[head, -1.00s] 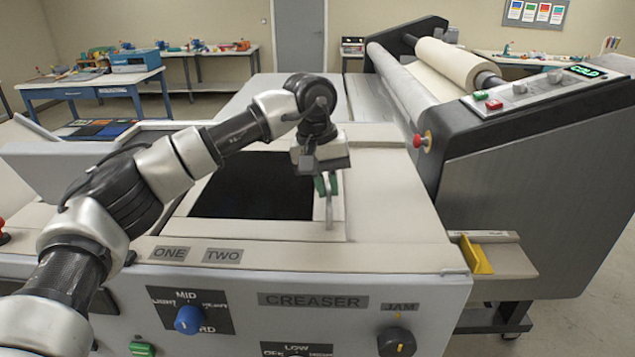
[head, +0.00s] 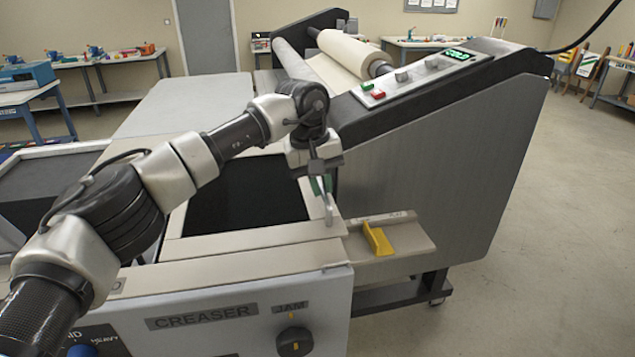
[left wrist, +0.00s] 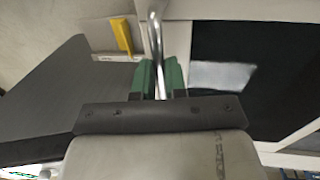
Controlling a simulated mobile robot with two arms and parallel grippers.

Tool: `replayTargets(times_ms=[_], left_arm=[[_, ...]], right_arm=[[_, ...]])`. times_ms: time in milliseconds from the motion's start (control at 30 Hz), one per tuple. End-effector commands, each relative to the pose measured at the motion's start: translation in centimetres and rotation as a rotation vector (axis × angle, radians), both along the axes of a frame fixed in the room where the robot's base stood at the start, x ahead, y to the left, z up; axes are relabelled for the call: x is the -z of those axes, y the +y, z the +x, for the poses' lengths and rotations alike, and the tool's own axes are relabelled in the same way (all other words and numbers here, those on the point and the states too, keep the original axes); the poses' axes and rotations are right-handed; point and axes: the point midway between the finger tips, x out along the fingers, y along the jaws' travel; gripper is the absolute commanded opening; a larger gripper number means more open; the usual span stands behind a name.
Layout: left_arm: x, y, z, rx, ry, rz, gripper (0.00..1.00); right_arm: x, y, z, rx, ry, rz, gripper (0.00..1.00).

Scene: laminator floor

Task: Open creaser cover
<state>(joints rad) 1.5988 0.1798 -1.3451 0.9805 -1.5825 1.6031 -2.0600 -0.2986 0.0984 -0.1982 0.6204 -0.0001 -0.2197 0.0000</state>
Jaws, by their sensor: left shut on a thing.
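The creaser cover (head: 235,240) is a light frame around a dark panel (head: 245,195). It lies flat in the top of the creaser (head: 220,312). In the left wrist view the dark panel (left wrist: 245,95) has a pale reflection. A metal bar handle (head: 331,212) stands at the cover's right side, and it also shows in the left wrist view (left wrist: 155,35). My left gripper (head: 322,187) is shut on this handle, with its green fingers (left wrist: 160,75) on either side of the bar. My left arm hides part of the cover's left side. My right gripper is out of view.
The laminator (head: 430,160) with its roll (head: 350,52) stands close on the right of the creaser. A side ledge with a yellow lever (head: 377,238) juts out near the handle. Open floor (head: 550,250) lies further right.

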Motion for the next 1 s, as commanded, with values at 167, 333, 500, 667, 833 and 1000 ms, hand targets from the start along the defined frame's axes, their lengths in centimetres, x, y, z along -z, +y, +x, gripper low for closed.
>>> replayTargets(times_ms=[167,333,500,667,833,1000], left_arm=[[0.0,0.1,0.0,0.0,-0.002,0.001,0.0],[0.0,0.1,0.0,0.0,-0.002,0.001,0.17],[0.0,0.1,0.0,0.0,0.0,0.002,0.38],[0.0,0.1,0.0,0.0,0.0,0.002,0.38],[-0.5,0.2,0.0,0.0,-0.001,0.002,0.38],[-2.9,0.7,-0.1,-0.001,-0.005,0.001,0.38]], right_arm=[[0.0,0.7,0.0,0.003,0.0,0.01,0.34],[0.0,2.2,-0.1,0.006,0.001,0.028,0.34],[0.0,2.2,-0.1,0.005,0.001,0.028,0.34],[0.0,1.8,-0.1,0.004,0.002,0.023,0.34],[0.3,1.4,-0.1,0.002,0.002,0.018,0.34],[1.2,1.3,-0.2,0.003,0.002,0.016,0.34]])
